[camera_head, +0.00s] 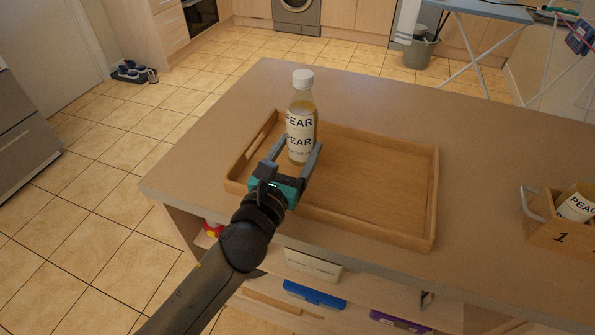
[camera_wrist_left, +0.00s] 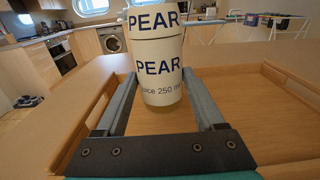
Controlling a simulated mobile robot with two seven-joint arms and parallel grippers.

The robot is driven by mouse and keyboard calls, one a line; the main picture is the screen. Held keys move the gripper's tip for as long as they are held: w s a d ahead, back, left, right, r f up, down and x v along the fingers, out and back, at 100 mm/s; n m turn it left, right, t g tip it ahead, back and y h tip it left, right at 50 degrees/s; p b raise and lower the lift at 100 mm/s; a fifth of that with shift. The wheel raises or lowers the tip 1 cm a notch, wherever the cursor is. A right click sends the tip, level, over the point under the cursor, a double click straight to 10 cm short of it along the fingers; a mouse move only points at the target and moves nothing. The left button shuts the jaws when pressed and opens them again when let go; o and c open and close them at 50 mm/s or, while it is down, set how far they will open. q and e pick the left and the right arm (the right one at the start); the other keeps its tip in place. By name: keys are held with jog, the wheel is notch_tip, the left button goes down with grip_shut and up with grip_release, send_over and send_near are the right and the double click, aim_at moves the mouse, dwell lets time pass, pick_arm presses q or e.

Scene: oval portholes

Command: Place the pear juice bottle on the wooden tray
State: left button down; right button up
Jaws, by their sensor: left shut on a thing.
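The pear juice bottle (camera_head: 301,122) has a white cap and a white label reading PEAR. It is upright over the left part of the wooden tray (camera_head: 390,234). In the left wrist view the bottle (camera_wrist_left: 158,66) stands between the fingers, its lower end close to the tray floor (camera_wrist_left: 245,112); I cannot tell whether it touches. My left gripper (camera_head: 295,158) is shut on the lower part of the bottle. The gripper also shows in the left wrist view (camera_wrist_left: 165,100). My right gripper is not in view.
A wooden crate (camera_head: 560,238) marked 1 holds a bottle labelled PEAC (camera_head: 576,207) at the right of the counter (camera_head: 480,190). The rest of the tray is empty. Shelves with boxes lie below the counter's front edge.

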aim_at(298, 164)
pick_arm(q)
notch_tip(298, 164, down, 3)
jog(key=shift+f+b, duration=0.15)
jog(key=shift+b, duration=0.8)
jog(key=shift+f, duration=0.5)
jog(key=shift+c, duration=1.9)
grip_release()
jog(key=shift+f, duration=0.15)
jog(key=o, duration=0.4)
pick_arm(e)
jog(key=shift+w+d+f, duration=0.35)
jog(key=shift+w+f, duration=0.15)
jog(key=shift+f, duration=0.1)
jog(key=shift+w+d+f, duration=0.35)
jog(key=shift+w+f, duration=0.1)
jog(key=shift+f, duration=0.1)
